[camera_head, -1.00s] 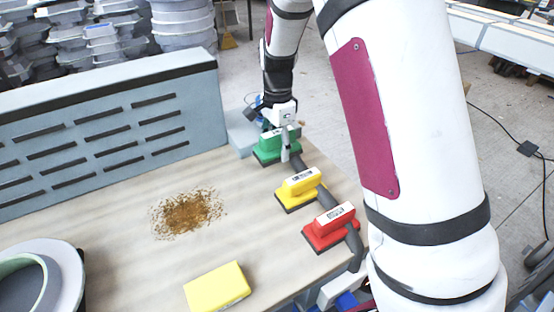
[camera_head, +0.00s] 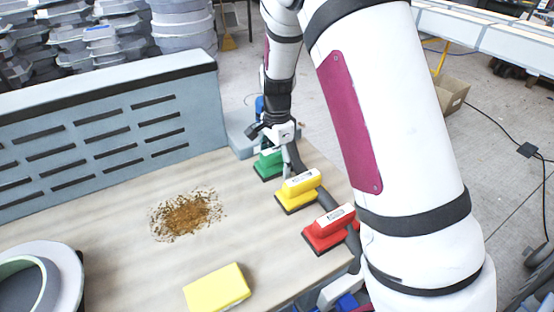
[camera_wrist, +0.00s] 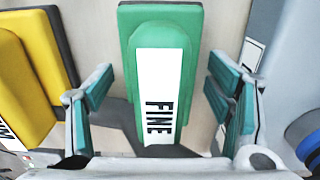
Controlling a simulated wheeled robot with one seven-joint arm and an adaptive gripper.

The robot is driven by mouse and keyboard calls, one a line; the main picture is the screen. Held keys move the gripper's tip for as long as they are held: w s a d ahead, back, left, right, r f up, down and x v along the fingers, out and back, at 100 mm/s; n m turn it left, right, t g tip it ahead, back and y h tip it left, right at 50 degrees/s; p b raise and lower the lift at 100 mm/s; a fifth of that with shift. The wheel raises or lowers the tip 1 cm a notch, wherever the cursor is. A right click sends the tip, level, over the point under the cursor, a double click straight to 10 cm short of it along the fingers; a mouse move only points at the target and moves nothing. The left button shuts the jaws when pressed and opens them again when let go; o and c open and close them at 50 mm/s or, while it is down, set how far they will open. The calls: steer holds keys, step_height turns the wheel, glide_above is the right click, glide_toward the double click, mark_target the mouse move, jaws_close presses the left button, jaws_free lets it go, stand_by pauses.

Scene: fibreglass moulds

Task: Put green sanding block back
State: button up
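The green sanding block (camera_head: 267,168) rests at the far right of the workbench, partly hidden by my gripper (camera_head: 283,160). In the wrist view its label (camera_wrist: 160,95) reads "FINE". My gripper (camera_wrist: 160,88) is open, with one finger on each side of the green block and a visible gap on both sides. The yellow sanding block (camera_head: 298,190) stands just nearer than the green one, and the red sanding block (camera_head: 329,228) nearer still, in one row. The yellow block also shows at the left of the wrist view (camera_wrist: 30,70).
The workbench (camera_head: 120,240) holds a brown dust patch (camera_head: 187,213), a loose yellow pad (camera_head: 217,288) and a round mould (camera_head: 40,275) at the left. A slotted grey panel (camera_head: 100,130) rises along the back. A grey-blue item (camera_head: 240,135) sits behind the green block.

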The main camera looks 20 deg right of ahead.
step_height(320, 180, up, 12)
steer(key=shift+r, duration=0.25)
steer(key=s+r+n+t+y, duration=0.1)
steer(key=s+r+n, duration=0.35)
steer(key=s, duration=0.35)
steer(key=s+r+n+t, duration=0.1)
steer(key=s+r+n, duration=0.2)
steer(key=s+r, duration=0.4)
steer(key=s+f+n+t+h, duration=0.1)
steer(key=s+n, duration=0.7)
steer(key=s, duration=0.8)
steer(key=shift+d+f+t, duration=0.15)
steer(key=shift+f+t, duration=0.2)
steer(key=shift+t, duration=0.15)
steer(key=shift+w, duration=0.1)
